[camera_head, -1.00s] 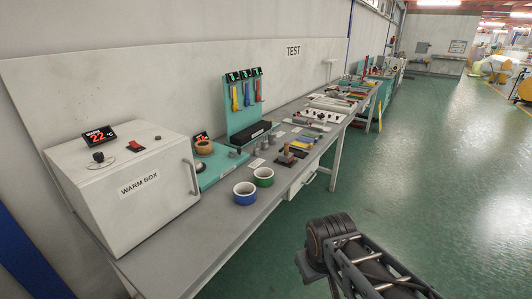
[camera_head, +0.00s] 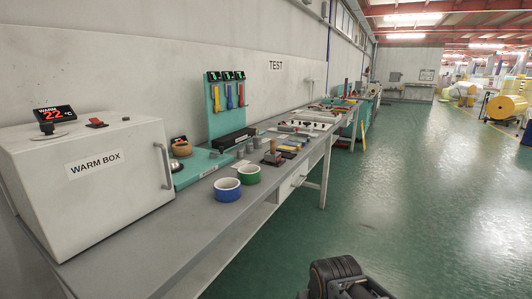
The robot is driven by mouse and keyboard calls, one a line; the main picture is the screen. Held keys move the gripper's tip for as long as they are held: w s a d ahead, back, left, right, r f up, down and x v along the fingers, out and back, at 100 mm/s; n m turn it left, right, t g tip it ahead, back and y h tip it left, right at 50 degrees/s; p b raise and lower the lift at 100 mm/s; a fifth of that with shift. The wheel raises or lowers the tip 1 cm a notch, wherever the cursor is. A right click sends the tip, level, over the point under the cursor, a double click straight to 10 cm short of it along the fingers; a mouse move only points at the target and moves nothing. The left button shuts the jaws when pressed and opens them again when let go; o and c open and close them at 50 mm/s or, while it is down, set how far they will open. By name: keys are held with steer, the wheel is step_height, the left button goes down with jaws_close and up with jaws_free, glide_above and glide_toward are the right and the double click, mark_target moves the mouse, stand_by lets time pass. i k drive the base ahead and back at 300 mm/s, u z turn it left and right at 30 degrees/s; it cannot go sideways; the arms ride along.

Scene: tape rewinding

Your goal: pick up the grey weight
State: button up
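Several small grey cylinders stand on the workbench (camera_head: 205,212) in front of the teal stand; one grey weight (camera_head: 240,152) shows near the stand's black base, and another grey cylinder (camera_head: 256,141) is a little behind it. They are too small to tell apart well or to read. They stand free, with nothing of mine near them. Only a dark part of my arm shows at the bottom, right of the bench. My gripper's fingers are not in view.
A white warm box (camera_head: 95,185) fills the bench's near end. A blue tape roll (camera_head: 228,189) and a green tape roll (camera_head: 249,173) lie near the front edge. A teal stand (camera_head: 226,105) holds coloured strips. The green floor (camera_head: 420,200) to the right is clear.

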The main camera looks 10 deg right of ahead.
mark_target(248, 145)
steer(key=z, duration=1.45)
steer(key=i, duration=2.65)
steer(key=u, duration=3.15)
